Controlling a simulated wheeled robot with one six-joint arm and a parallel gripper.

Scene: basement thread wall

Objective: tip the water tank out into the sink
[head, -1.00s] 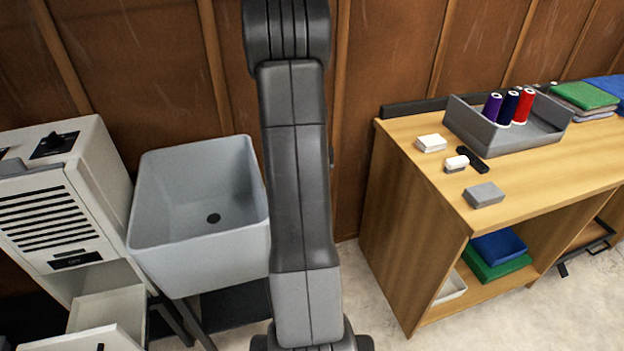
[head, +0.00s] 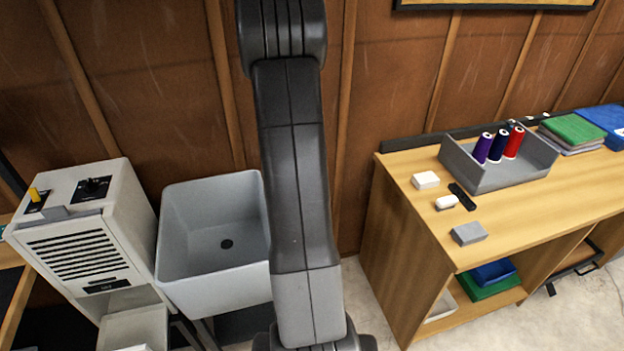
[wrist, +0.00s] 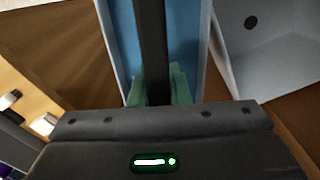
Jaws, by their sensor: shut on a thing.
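The water tank, a light-blue open box with a darker blue inside (wrist: 186,42), shows at the top middle of the wrist view. A dark bar (wrist: 152,40) runs lengthwise over it. My gripper (wrist: 155,86) is shut on this bar, with greenish finger pads on either side of it. The tank's far end and how far it tilts cannot be told. The grey sink (head: 213,235) stands left of my arm in the head view, its round drain showing. In the wrist view the sink (wrist: 275,60) is right of the tank. My gripper and the tank are not visible in the head view.
A beige dehumidifier-like cabinet (head: 85,255) stands left of the sink, with an opening low in its front. At the right, a wooden bench (head: 420,240) holds a grey tray (head: 510,170) with thread spools and small boxes. Bare floor (head: 375,300) lies between.

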